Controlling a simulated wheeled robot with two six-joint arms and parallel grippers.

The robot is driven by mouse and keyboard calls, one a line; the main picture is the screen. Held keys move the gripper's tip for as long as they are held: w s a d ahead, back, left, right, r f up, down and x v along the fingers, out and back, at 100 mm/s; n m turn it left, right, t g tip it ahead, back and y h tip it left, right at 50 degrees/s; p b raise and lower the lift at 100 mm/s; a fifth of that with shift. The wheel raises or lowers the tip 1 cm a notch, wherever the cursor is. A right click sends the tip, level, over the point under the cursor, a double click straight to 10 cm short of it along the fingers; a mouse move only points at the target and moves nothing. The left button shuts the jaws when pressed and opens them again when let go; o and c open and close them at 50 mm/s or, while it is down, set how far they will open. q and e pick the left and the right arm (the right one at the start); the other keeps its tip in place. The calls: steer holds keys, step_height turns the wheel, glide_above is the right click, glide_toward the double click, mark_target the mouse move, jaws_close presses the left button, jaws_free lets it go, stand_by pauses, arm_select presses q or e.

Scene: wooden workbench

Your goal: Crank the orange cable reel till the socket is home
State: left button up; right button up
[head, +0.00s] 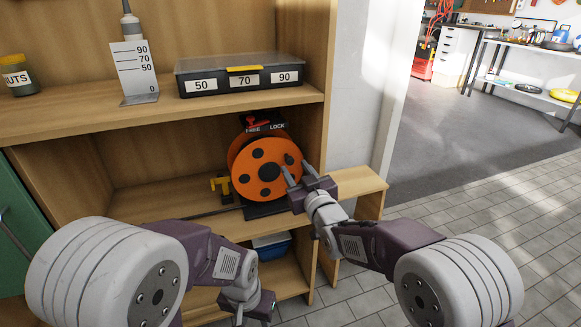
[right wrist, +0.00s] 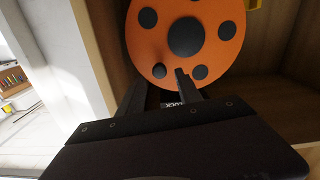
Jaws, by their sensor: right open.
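The orange cable reel (head: 252,172) stands on the middle shelf, its round face with dark spots and a dark hub toward me. A small dark knob (head: 289,159) shows near its upper right rim. My right gripper (head: 295,170) is open at the reel's right side, its fingertips near the knob; contact is unclear. In the right wrist view, the reel (right wrist: 188,18) lies beyond the open fingers. A red lever (head: 252,122) sits above the reel on a FREE/LOCK plate (head: 266,128). A yellow piece (head: 220,185) is left of the reel; whether it is the socket is unclear. My left gripper (head: 256,308) is low.
A labelled black case (head: 240,76), a scale card (head: 134,70) and a jar (head: 17,76) stand on the upper shelf. A blue bin (head: 271,247) is below the reel. The shelf left of the reel is mostly clear. A wooden upright (head: 314,120) rises just right of it.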

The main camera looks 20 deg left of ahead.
mark_target(291, 162)
steer(key=b+x, duration=0.1)
steer(key=x, duration=0.4)
steer(key=shift+w+a, duration=0.1)
steer(key=shift+c, duration=0.2)
jaws_close()
stand_by(1.1)
